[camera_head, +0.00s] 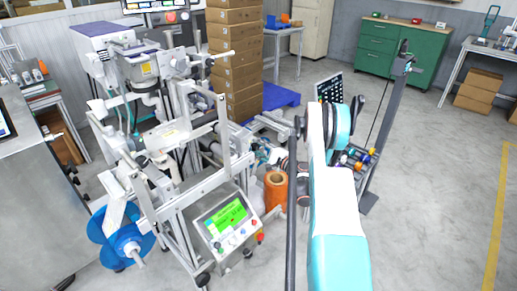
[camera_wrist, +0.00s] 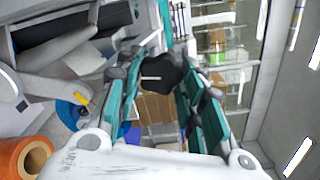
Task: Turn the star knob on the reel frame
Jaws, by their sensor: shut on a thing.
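The star knob (camera_wrist: 161,74) is black and lobed, and sits between the teal finger pads in the wrist view. My gripper (camera_wrist: 158,66) is shut on it, with one finger on each side. A thin pale bar crosses just left of the knob's middle. In the head view the reel frame (camera_head: 190,196) is a grey metal stand at centre left, with a blue reel (camera_head: 112,245) low on its left. My white and teal arm reaches toward its right side. The knob is not clear in the head view, where my arm and frame parts crowd that spot.
Stacked cartons (camera_head: 234,60) on a blue pallet (camera_head: 281,95) stand behind. Open floor lies to the right, before a green cabinet (camera_head: 403,48).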

